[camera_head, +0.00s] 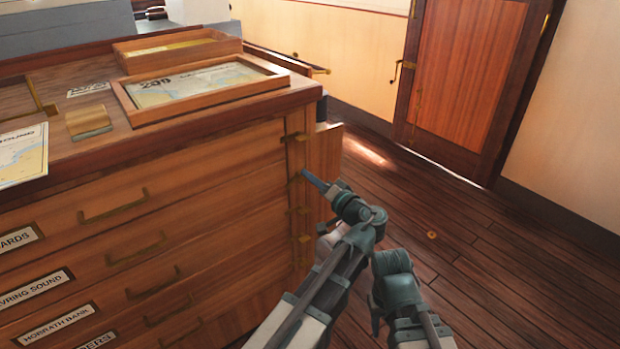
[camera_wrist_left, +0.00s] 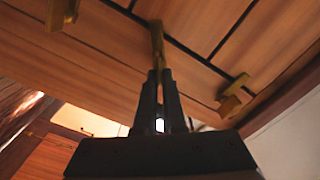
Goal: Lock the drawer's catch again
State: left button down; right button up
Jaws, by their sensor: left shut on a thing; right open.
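The wooden chart chest (camera_head: 130,215) has labelled drawers with brass handles, all looking closed. Several brass catches run down its right edge. My left gripper (camera_head: 308,178) is shut on the second catch from the top (camera_head: 296,176). In the left wrist view the fingers (camera_wrist_left: 157,75) close on the end of this brass catch (camera_wrist_left: 157,36), with another catch on each side (camera_wrist_left: 62,12), (camera_wrist_left: 235,97). The held catch shows as a narrow upright bar there. My right gripper (camera_head: 375,313) is low beside the left arm, empty and open; its fingers are mostly hidden.
A framed chart (camera_head: 200,88), a wooden tray (camera_head: 178,48) and a brass-coloured block (camera_head: 88,122) are on the chest top. A wooden panel (camera_head: 325,165) stands out at the chest's right corner. The plank floor (camera_head: 480,260) to the right is mostly clear, up to a door (camera_head: 470,75).

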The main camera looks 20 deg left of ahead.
pick_arm(q)
jog(key=shift+w+f+m+b, duration=0.1)
jog(key=shift+f+m+b, duration=0.05)
jog(key=shift+m, duration=1.6)
jog(key=shift+w+f+m+b, duration=0.1)
jog(key=shift+f+m+b, duration=0.05)
jog(key=shift+m, duration=1.6)
jog(key=c, duration=1)
grip_release()
jog(key=shift+a, duration=0.1)
jog(key=shift+s+f, duration=0.1)
